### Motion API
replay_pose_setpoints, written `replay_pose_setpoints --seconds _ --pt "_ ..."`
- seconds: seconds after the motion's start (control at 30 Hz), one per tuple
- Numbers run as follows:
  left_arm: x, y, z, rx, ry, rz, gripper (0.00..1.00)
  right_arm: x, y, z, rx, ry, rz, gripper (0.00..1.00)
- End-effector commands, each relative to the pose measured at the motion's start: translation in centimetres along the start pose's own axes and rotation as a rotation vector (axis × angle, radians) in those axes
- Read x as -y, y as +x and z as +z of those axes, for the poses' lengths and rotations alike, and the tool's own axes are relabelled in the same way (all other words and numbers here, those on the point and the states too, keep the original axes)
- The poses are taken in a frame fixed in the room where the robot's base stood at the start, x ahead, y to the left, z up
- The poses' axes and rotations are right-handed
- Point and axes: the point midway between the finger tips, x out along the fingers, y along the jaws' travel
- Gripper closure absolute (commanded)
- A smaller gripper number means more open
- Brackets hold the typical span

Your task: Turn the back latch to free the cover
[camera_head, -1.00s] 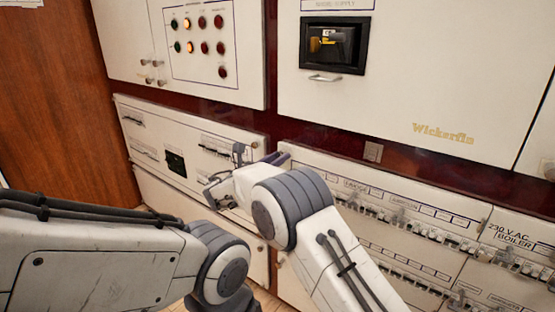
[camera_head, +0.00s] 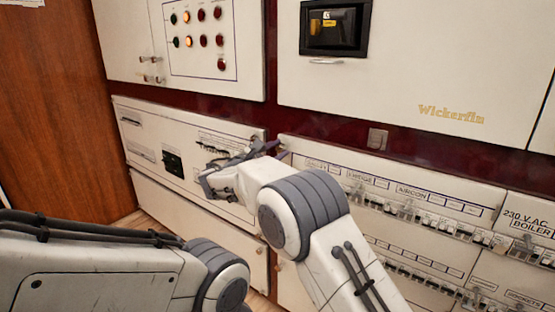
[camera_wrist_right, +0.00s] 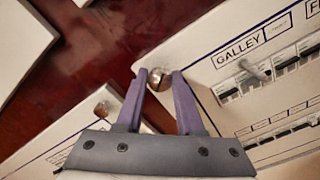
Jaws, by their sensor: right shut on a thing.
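The latch is a small metal round knob (camera_wrist_right: 158,79) at the upper left corner of the white cover panel labelled GALLEY (camera_wrist_right: 225,75). My right gripper (camera_wrist_right: 160,74) is shut on this knob, with one purple finger on each side of it. In the head view the right gripper (camera_head: 272,148) reaches the gap between the left cabinet and the breaker panel (camera_head: 440,205). The knob is hidden there behind the gripper and wrist.
A second similar knob (camera_wrist_right: 104,107) sits on the neighbouring panel's corner, left of the fingers. Rows of breaker switches (camera_head: 430,221) run along the right panel. Above are a panel of lamps (camera_head: 203,40) and a dark window (camera_head: 335,27). Dark red backing (camera_head: 330,139) shows between panels.

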Motion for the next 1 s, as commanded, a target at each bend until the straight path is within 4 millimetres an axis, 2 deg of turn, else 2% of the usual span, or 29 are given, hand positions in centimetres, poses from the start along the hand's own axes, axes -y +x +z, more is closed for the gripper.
replay_pose_setpoints --seconds 0.03,0.5,0.7,1.0 --pt "0.1 1.1 0.1 0.000 0.000 0.000 0.07 0.3 -0.1 -0.5 -0.002 0.047 0.002 1.00" --pt "0.4 5.7 0.3 0.000 0.000 0.000 0.07 0.3 -0.1 -0.4 -0.003 0.456 0.002 1.00" --pt "0.5 6.9 0.4 0.000 0.000 0.000 0.07 0.2 -0.1 -0.4 -0.004 0.571 0.002 1.00" --pt "0.6 7.6 0.4 0.000 0.000 0.000 0.07 0.1 -0.1 -0.3 -0.005 0.654 0.001 1.00"
